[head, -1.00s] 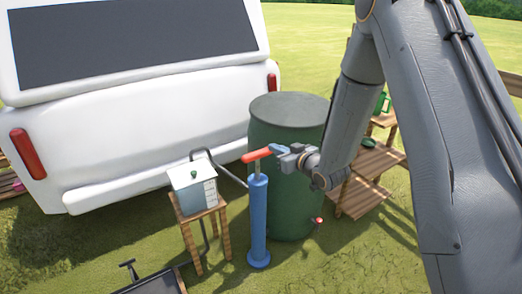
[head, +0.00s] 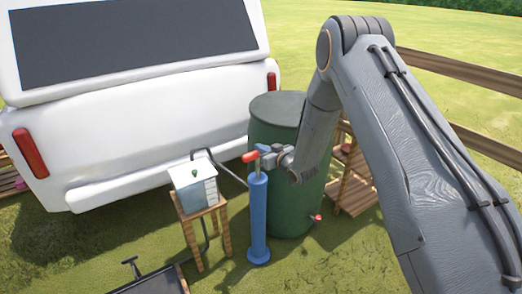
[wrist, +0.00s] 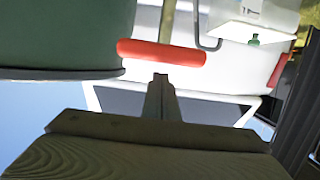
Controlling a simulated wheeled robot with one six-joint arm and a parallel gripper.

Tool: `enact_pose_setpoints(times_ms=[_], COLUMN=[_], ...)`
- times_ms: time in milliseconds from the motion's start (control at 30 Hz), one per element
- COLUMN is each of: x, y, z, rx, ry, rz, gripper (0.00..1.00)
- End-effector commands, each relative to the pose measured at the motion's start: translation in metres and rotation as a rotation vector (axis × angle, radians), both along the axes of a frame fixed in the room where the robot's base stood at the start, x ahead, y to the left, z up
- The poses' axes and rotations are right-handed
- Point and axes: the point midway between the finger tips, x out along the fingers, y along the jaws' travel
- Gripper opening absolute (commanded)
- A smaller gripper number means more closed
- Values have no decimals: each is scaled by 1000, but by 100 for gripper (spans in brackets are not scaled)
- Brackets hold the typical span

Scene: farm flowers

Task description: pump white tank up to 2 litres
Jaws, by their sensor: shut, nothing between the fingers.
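The white tank (head: 194,187), a small box with a green knob on top and a bluish front, stands on a wooden stool. A blue upright hand pump (head: 258,222) stands to its right, with a red crossbar handle (head: 250,156) at its top. A dark hose (head: 230,170) runs between tank and pump. My gripper (head: 264,150) is shut and empty at the handle, covering its right part in the head view. In the wrist view the fingertips (wrist: 161,80) point at the middle of the red handle (wrist: 160,52); I cannot tell whether they touch it. The tank's liquid level is too small to read.
A big dark green barrel (head: 288,200) with a red tap stands right behind the pump. A white vehicle (head: 130,120) fills the back left. Wooden shelves (head: 352,190) stand right of the barrel. A dark tray (head: 150,282) lies at the front. Grass at front right is open.

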Motion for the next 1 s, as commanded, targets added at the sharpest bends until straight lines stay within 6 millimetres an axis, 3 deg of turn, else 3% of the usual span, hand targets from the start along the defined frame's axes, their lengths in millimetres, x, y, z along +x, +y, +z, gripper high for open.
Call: enact_pose_setpoints(times_ms=[667,867,1000], x=[0,0,0], y=[0,0,-1], z=[-16,-44,-73], rx=[0,0,-1], ry=[1,3,5], rz=[0,0,0], gripper=[0,0,0])
